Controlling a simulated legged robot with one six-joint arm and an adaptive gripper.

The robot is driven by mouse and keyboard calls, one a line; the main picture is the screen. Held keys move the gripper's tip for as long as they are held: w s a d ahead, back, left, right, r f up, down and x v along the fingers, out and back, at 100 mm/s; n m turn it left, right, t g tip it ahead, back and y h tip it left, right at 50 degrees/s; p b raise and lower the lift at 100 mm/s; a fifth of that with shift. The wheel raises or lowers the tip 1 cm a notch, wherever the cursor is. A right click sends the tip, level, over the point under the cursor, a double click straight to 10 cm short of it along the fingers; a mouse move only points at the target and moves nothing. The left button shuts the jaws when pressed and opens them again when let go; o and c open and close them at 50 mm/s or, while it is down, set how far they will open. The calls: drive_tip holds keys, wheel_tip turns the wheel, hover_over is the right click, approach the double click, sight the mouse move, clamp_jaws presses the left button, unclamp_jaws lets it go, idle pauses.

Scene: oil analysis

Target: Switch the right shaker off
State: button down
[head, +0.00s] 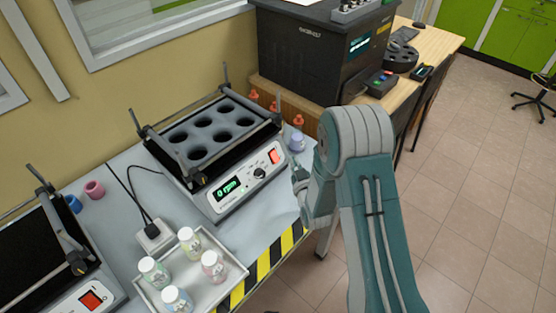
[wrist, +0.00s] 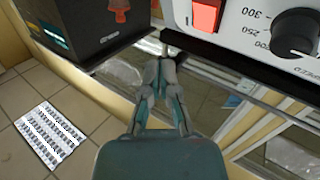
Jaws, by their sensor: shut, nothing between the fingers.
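The right shaker (head: 205,140) stands on the bench with a rack of round dark wells on top. Its white front panel has a lit green display reading 0 rpm (head: 229,187), a black knob (head: 260,173) and a red switch (head: 275,156). In the wrist view the red switch (wrist: 207,14) is at the top edge, partly cut off, beside the knob (wrist: 294,33). My gripper (wrist: 166,62) is shut and empty, its fingertips below and left of the switch in that picture, apart from it. In the head view my gripper (head: 299,178) is mostly hidden by my arm, near the panel's right end.
The left shaker (head: 40,255) has its own red switch (head: 91,300). A tray (head: 236,272) of capped bottles stands in front. A purple-capped bottle (head: 297,142) sits right of the right shaker. A large black machine (head: 310,55) stands behind. Open floor (head: 470,190) lies right.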

sight(275, 156)
drive_tip(key=shift+w+a+f, duration=0.6)
drive_tip(key=shift+a+f, duration=0.1)
drive_tip(key=shift+a, duration=0.15)
drive_tip(key=shift+w+a+f, duration=0.6)
drive_tip(key=shift+a+f, duration=0.1)
drive_tip(key=shift+a, duration=0.1)
drive_tip(key=shift+a+f, duration=0.2)
drive_tip(key=shift+f, duration=0.05)
idle(0.7)
